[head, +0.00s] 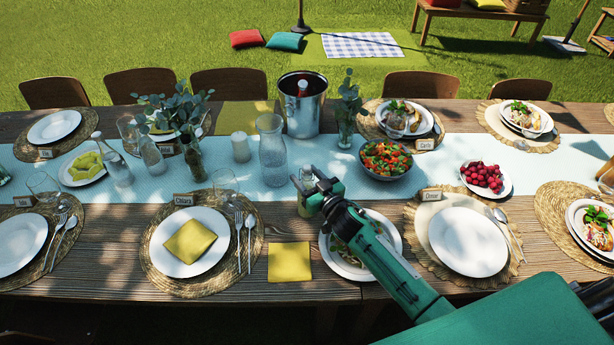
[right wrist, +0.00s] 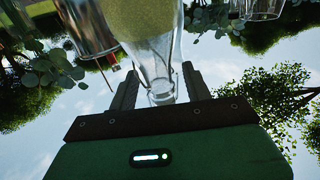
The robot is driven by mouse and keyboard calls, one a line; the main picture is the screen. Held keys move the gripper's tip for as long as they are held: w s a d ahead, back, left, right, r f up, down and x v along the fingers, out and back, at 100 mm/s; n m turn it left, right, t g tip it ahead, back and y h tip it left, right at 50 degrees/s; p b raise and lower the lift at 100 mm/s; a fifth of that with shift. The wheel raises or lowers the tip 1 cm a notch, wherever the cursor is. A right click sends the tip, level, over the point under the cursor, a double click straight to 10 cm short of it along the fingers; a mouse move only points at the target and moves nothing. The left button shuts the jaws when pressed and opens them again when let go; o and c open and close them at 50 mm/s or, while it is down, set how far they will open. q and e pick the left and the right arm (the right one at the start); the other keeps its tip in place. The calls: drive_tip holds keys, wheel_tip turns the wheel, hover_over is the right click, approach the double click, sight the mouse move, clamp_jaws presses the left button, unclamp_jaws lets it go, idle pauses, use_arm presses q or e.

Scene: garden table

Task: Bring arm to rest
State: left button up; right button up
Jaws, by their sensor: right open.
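My right gripper (head: 312,190) reaches in from the lower right over the table's near side. A small glass bottle (head: 304,208) with pale yellowish contents stands at its fingers, near the runner's front edge. In the right wrist view, which looks upside down, the bottle (right wrist: 150,45) shows between the two dark fingers of the gripper (right wrist: 159,72). The jaws are open around or just beside it; contact cannot be told. My right forearm covers part of a plate of food (head: 345,268). My left gripper is not in view.
Near the right gripper stand a glass carafe (head: 272,152), a metal bucket (head: 303,112) with a bottle, a salad bowl (head: 386,160) and a name card (head: 431,195). A yellow napkin (head: 289,262) and an empty plate (head: 468,242) lie either side of the arm. Little table is free.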

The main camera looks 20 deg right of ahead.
clamp_jaws()
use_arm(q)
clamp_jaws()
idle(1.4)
